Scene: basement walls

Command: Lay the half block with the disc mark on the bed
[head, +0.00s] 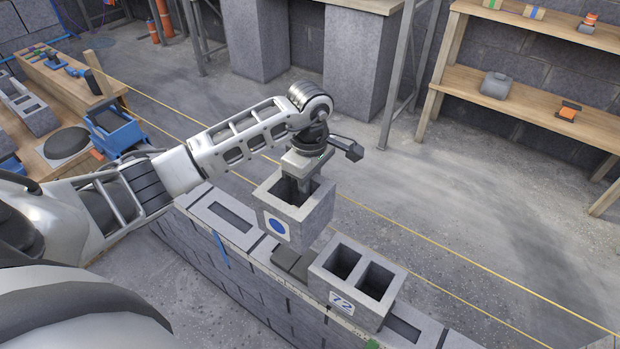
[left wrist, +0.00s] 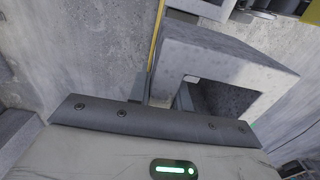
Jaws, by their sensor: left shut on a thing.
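The half block (head: 317,215) is a grey hollow block with one square opening and a blue disc on its front face. My left gripper (head: 302,186) is shut on one wall of it from above and holds it upright over the low wall. In the left wrist view the block (left wrist: 230,55) fills the upper right beside the gripper's edge. The bed (head: 291,264) is a dark grey patch on top of the wall, just below and in front of the held block; the block hides its back part. My right gripper is not in view.
A two-hole block marked 72 (head: 352,281) stands on the low wall (head: 240,270), close to the right of the bed. A yellow string line (head: 440,250) runs behind the wall. A workbench (head: 66,80) is at left; wooden shelves (head: 535,110) stand at back right.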

